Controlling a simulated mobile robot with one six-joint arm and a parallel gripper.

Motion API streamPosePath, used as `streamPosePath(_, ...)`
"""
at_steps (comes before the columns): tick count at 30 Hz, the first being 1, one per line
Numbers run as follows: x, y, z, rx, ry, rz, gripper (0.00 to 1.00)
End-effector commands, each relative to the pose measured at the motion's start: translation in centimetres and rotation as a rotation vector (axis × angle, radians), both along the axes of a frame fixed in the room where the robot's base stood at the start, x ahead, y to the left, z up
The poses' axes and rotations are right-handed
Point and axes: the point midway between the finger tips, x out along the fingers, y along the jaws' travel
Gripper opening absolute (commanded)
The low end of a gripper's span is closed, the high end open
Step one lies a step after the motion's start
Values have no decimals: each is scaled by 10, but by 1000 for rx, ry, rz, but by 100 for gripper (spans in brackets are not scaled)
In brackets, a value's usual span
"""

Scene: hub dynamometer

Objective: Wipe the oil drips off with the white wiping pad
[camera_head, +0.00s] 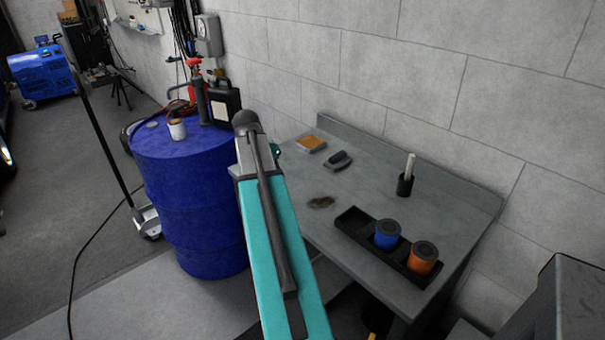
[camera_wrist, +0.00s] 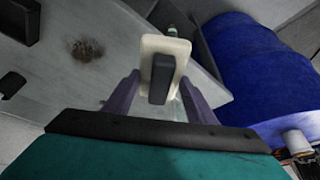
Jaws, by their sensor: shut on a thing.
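The white wiping pad (camera_wrist: 151,45) is a pale, rounded slab with a dark grey block handle (camera_wrist: 161,78). My gripper (camera_wrist: 160,90) is shut on that handle, one purple finger on each side. The oil drips show as a brown blotch (camera_wrist: 87,49) on the grey bench top, left of the pad in the wrist view and apart from it. In the head view the oil blotch (camera_head: 321,202) lies near the bench's left edge. My own arm hides the gripper and pad there.
The grey bench (camera_head: 440,215) carries a black tray (camera_head: 352,222) with a blue can (camera_head: 387,234) and an orange can (camera_head: 422,258), a black cup (camera_head: 405,186), a dark block (camera_head: 338,160) and an orange-topped square (camera_head: 310,143). A blue drum (camera_head: 190,190) stands left of my arm.

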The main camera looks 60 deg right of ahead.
Motion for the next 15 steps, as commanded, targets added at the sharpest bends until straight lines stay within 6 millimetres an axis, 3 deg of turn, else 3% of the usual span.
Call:
streamPosePath(6, 51, 61, 12, 3, 0, 180, 33)
streamPosePath(15, 107, 149, 28, 5, -1, 421, 33)
